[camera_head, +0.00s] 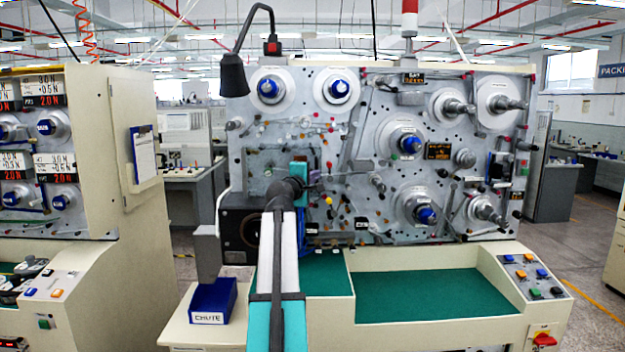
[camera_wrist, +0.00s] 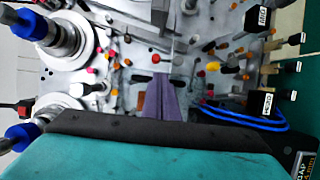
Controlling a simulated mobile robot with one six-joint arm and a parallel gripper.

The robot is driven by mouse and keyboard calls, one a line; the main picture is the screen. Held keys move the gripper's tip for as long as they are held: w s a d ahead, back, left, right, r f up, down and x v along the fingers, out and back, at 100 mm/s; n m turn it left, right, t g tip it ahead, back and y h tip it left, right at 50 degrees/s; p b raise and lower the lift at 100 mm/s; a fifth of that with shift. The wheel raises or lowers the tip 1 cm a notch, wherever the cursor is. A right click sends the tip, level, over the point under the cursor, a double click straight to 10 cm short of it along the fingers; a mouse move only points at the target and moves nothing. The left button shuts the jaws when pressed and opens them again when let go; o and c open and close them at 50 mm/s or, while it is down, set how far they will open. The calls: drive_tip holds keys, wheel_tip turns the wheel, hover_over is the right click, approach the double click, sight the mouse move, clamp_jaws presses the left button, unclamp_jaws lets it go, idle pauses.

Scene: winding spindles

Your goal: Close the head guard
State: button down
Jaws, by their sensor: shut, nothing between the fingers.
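A faint, see-through tinted pane (camera_head: 262,160) on the left part of the machine face looks like the head guard. I cannot tell from its edges whether it stands open or closed. My gripper (camera_head: 314,164) is at the right side of this pane, close to the machine face, and partly hides what is behind it. In the wrist view, its purple fingers (camera_wrist: 164,85) are together with nothing between them, pointing toward the machine face. Whether they touch the pane is not clear. The teal and black gripper body hides the lower part of the wrist view.
Spindles with blue caps (camera_head: 340,89) and several small coloured knobs stick out around the gripper. A black lamp (camera_head: 233,75) hangs at the upper left. A green work surface (camera_head: 430,292) below is clear. A blue chute bin (camera_head: 213,301) stands at the lower left.

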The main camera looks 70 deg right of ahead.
drive_tip(key=shift+d+r, duration=0.15)
drive_tip(key=shift+r, duration=0.25)
drive_tip(key=shift+f, duration=0.1)
drive_tip(key=s+a+b, duration=0.2)
drive_tip(key=a, duration=1.2)
drive_tip(key=shift+s+f, duration=0.25)
drive_tip(key=shift+f, duration=0.05)
idle(0.5)
